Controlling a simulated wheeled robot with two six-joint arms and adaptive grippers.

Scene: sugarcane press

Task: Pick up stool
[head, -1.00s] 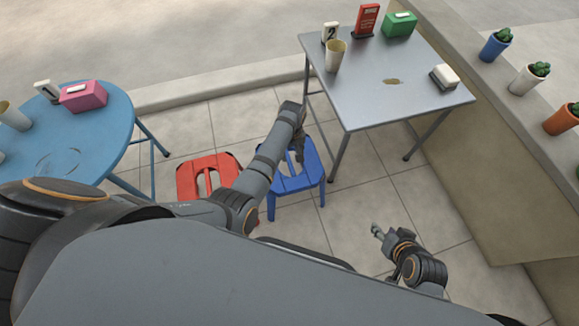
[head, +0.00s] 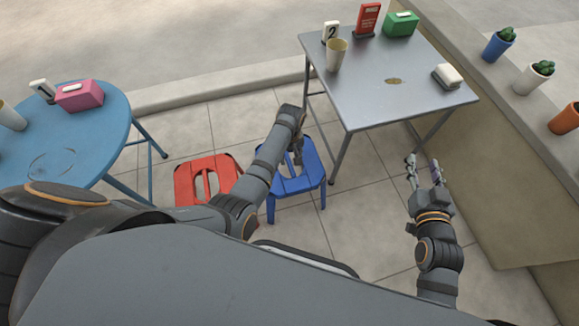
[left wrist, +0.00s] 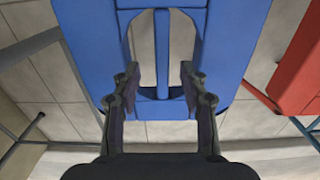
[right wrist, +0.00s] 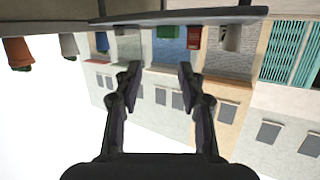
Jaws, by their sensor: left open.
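A blue stool (head: 312,178) stands on the tiled floor, with slots in its seat. A red stool (head: 190,172) stands to its left, partly hidden by my left arm. My left gripper (head: 297,152) points down over the blue stool. In the left wrist view the open left gripper (left wrist: 160,80) has its fingers on either side of the seat's central bar (left wrist: 161,55); whether they touch it I cannot tell. My right gripper (head: 425,168) is open and empty, right of the blue stool. In the right wrist view the right gripper's fingers (right wrist: 158,80) are apart with nothing between them.
A grey metal table (head: 365,92) stands behind the blue stool, with a cup (head: 337,55) and boxes on it. A round blue table (head: 105,130) is at left. A low wall (head: 500,150) with potted cacti runs along the right. Floor between the right arm and blue stool is clear.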

